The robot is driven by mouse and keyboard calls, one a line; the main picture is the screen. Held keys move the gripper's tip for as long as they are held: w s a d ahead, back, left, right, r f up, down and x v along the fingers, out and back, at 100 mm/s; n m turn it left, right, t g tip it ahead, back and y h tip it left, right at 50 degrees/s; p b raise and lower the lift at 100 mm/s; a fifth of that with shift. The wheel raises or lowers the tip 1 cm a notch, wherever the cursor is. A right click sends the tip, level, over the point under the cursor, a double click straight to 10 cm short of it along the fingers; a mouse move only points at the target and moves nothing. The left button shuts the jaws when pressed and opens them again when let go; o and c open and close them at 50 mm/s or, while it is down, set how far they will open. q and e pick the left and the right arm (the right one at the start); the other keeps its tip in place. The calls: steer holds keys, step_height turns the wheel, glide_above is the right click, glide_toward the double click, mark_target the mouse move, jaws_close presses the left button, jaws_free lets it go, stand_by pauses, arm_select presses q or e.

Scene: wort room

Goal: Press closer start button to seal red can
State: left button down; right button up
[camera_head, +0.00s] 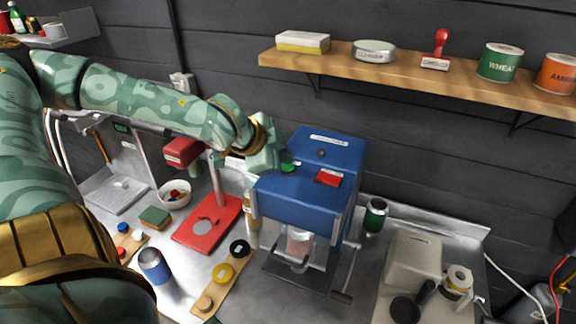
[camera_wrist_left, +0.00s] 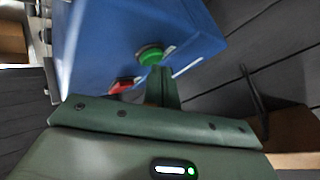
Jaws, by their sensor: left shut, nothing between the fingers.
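The blue closer (camera_head: 310,190) stands on the metal bench. Its green start button (camera_head: 290,167) is on the top face, left of a red button (camera_head: 328,177). In the left wrist view the green button (camera_wrist_left: 151,55) is just beyond my fingertips, with the red button (camera_wrist_left: 122,84) to its lower left. My left gripper (camera_head: 281,165) is shut and empty, its tips at the green button; I cannot tell whether they touch it. A reddish can (camera_head: 299,240) stands inside the closer, partly hidden behind a clear guard. My right gripper is not in view.
A red press (camera_head: 205,225) stands left of the closer. A blue can (camera_head: 154,266) and a wooden strip of discs (camera_head: 210,300) are in front. A dark green can (camera_head: 375,215) stands right. A wooden shelf (camera_head: 400,75) runs along the wall above.

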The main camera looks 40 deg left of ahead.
mark_target(284, 168)
arm_select(q)
steer(key=shift+f, duration=0.35)
steer(key=shift+r, duration=0.1)
stand_by(0.4)
steer(key=shift+r+p, duration=0.45)
steer(key=shift+r, duration=0.3)
step_height(284, 168, up, 5)
steer(key=p, duration=0.4)
